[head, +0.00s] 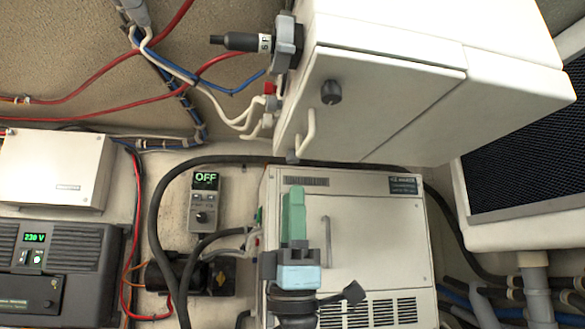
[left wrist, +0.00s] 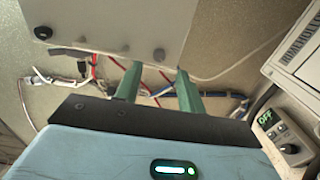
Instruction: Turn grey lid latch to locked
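A dark grey round knob (head: 331,92), which looks like the lid latch, sits on the white door (head: 370,95) of the upper cabinet. I cannot read its locked or unlocked position. My left gripper (head: 293,208) is in front of the lower white unit, below the knob and apart from it. Its green fingers overlap in the head view. In the left wrist view the fingers (left wrist: 157,88) stand apart with nothing between them. Beyond them is a pale box face (left wrist: 110,22) with dark knobs; I cannot tell whether one is the latch. My right gripper is not in view.
A pale handle (head: 309,130) is beside the knob. The lower unit (head: 380,240) has a handle and vents. A small control box (head: 204,200) reads OFF. Dark hoses and red, blue and white cables run along the wall. A dark grille (head: 530,140) is at right.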

